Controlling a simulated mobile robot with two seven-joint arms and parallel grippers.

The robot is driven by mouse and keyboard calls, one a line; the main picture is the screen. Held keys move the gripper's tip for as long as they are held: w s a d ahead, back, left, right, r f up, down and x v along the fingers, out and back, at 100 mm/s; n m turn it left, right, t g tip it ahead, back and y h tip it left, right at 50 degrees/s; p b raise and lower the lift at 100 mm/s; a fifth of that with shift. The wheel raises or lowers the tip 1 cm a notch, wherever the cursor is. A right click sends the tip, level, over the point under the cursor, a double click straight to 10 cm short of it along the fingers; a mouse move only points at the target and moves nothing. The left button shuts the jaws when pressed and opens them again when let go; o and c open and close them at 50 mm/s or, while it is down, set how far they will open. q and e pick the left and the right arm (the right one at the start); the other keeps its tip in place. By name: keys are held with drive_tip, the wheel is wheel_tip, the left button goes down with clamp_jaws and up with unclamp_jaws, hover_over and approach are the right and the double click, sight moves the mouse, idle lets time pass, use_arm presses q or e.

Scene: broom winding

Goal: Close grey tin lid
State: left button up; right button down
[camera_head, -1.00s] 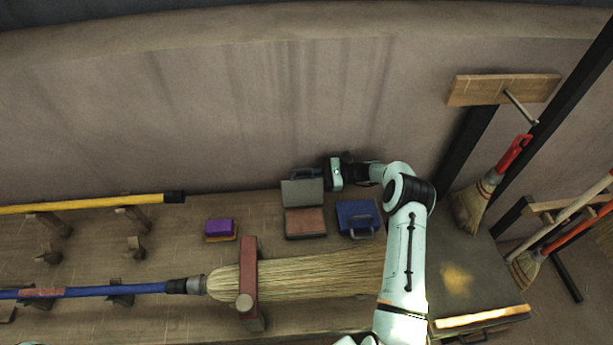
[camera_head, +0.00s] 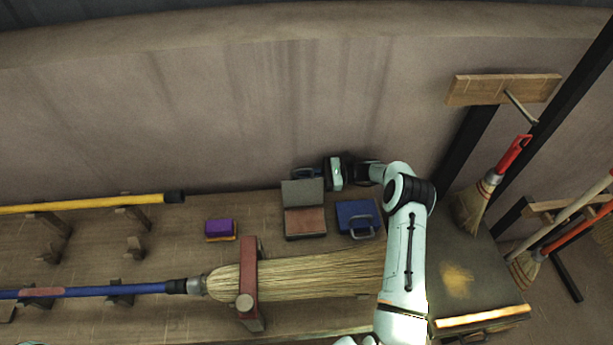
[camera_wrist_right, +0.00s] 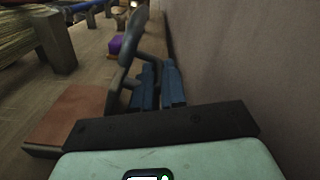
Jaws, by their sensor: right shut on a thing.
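The grey tin (camera_head: 305,237) stands open on the bench near the wall, its inside reddish-brown. Its grey lid (camera_head: 302,192) is raised at the far side, tilted up toward the wall. My right gripper (camera_head: 300,173) reaches in from the right behind the lid and is shut at its top edge. In the right wrist view, the two blue fingers (camera_wrist_right: 158,85) close by a dark curved handle (camera_wrist_right: 130,45), and the tin's reddish inside (camera_wrist_right: 72,115) lies to the left. The exact grip is partly hidden. My left gripper is out of view.
A blue tin (camera_head: 350,210) with a handle sits just right of the grey tin. A purple block (camera_head: 219,227) lies to the left. A broom (camera_head: 320,277) under a red clamp (camera_head: 249,262) lies in front. The wall (camera_head: 230,120) is close behind.

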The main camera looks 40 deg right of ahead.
sight(308, 184)
drive_tip(key=shift+s+b, duration=0.15)
drive_tip(key=shift+b, duration=0.2)
drive_tip(key=s+n+b, duration=0.1)
drive_tip(key=b, duration=0.1)
drive_tip(key=a+r+n+b, duration=0.1)
drive_tip(key=n+b, duration=0.1)
drive_tip(key=s+n+b, duration=0.1)
drive_tip(key=n+b, duration=0.1)
drive_tip(key=shift+s+a+r, duration=0.25)
drive_tip(key=shift+s+r, duration=0.1)
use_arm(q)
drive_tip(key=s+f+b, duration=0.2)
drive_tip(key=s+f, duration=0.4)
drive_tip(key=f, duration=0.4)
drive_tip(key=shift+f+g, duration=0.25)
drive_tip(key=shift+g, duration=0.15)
use_arm(e)
drive_tip(key=shift+s+a+r+n, duration=0.2)
drive_tip(key=shift+s+n, duration=0.15)
drive_tip(key=shift+n, duration=0.15)
drive_tip(key=shift+s+a+r+n, duration=0.2)
drive_tip(key=shift+s+n, duration=0.1)
drive_tip(key=shift+n, duration=0.2)
